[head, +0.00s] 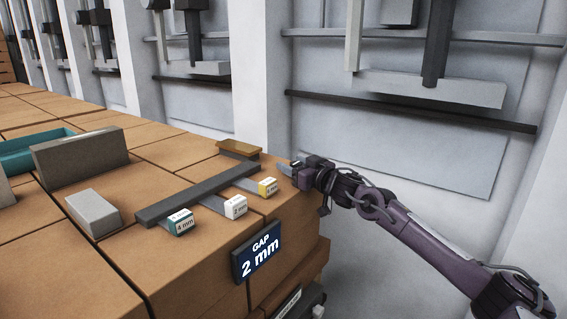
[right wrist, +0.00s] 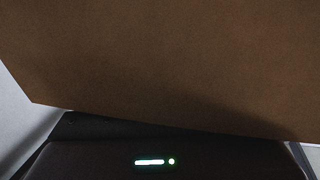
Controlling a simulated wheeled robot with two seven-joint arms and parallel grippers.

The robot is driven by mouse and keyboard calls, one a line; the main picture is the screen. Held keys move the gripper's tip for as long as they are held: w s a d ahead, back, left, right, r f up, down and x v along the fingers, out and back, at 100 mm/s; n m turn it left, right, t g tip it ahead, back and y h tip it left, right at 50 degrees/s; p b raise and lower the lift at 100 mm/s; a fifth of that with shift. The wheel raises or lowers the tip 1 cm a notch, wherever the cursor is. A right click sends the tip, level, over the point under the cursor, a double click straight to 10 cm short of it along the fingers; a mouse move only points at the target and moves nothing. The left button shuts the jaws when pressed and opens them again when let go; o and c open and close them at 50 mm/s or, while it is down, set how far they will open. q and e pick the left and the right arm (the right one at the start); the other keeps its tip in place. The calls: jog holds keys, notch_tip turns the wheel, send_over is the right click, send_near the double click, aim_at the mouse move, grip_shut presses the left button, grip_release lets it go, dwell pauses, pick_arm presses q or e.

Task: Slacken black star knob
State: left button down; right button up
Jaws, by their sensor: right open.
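I cannot make out a black star knob in either view. My right gripper (head: 298,170) is at the right edge of the brown block-like bench (head: 185,283), beside the yellow-faced 1-marked block. It is open; its fingertips are small and partly hidden, and nothing shows between them. In the right wrist view, a plain brown surface (right wrist: 160,65) fills most of the picture close to the camera. A dark body with a small white light and a green dot lies along the bottom. My left gripper is not in view.
A dark bar (head: 160,211) lies on the bench with a teal 4 mm block (head: 181,222), a white 2 mm block (head: 235,207) and a yellow block (head: 268,187). Grey blocks and a teal tray (head: 30,150) stand left.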

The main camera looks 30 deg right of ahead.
jog(key=shift+r, duration=0.15)
jog(key=shift+s+r, duration=0.1)
jog(key=shift+s, duration=0.05)
jog(key=c, duration=0.6)
jog(key=shift+c, duration=1.4)
jog(key=shift+r+y+p, duration=0.1)
jog(key=shift+y+p, duration=0.2)
jog(key=shift+p, duration=0.05)
jog(key=shift+c, duration=0.4)
jog(key=shift+r+n+g+y+p, duration=0.15)
jog(key=shift+n+g+y+p, duration=0.15)
jog(key=shift+n+y+p, duration=0.55)
jog(key=n+g+y, duration=0.1)
jog(key=n+y, duration=0.1)
jog(key=y, duration=0.1)
pick_arm(q)
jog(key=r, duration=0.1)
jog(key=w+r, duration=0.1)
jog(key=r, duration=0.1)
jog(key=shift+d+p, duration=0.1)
jog(key=shift+p, duration=0.25)
pick_arm(e)
jog(key=shift+s+a+f+n+g+y, duration=0.1)
jog(key=shift+f+n+g+y, duration=0.2)
jog(key=shift+y, duration=0.25)
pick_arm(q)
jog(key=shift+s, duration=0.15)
